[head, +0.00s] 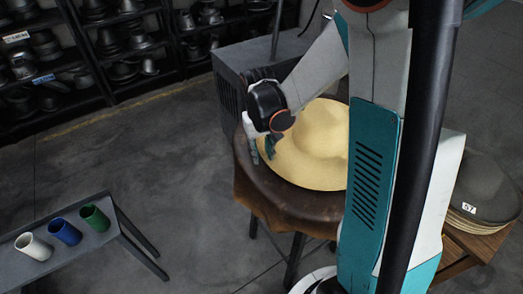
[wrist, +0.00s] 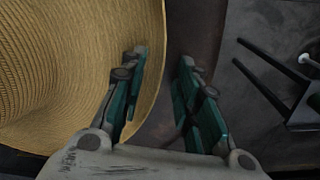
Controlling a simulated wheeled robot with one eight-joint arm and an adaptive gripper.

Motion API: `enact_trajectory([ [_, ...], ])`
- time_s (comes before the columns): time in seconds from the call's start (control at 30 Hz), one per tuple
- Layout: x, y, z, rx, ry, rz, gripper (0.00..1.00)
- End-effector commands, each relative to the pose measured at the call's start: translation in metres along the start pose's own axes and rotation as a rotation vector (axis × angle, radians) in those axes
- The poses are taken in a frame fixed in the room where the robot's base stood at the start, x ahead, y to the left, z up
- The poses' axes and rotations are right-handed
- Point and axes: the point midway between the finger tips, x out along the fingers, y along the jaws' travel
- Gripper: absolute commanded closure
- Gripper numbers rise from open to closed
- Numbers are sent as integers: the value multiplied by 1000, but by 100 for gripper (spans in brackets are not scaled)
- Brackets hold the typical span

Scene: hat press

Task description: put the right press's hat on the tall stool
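A pale straw hat (head: 312,150) with a wide brim lies crown up on a round stool or stand with a brown leather-like top (head: 258,190) in the head view. My gripper (head: 267,149) is at the hat's left brim edge. In the wrist view, the hat's brim (wrist: 70,70) fills the left side. My gripper (wrist: 160,85) shows its two teal fingers apart there, the left one over or against the brim and the right one outside its edge. Nothing is seen clamped between them. My arm hides the hat's right side. I cannot identify a right press.
A grey box-like unit (head: 262,62) stands behind the stool. A wooden stand (head: 470,246) at right bears a stack of dark and straw hats (head: 482,188). A low bench (head: 78,258) at left holds white, blue and green cups. Shelves line the back; floor between is clear.

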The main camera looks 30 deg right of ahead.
Motion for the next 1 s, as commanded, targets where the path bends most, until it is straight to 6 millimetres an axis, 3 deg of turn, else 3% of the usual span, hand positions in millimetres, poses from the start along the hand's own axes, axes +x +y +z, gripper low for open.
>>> enact_trajectory([
  [0.17, -18, 0, 0, 0, 0, 0, 70],
  [0.6, -103, 0, 0, 0, 0, 0, 70],
  [0.87, -124, 0, 2, -1, 7, -1, 70],
  [1.0, -140, -3, 13, -9, 51, -5, 70],
])
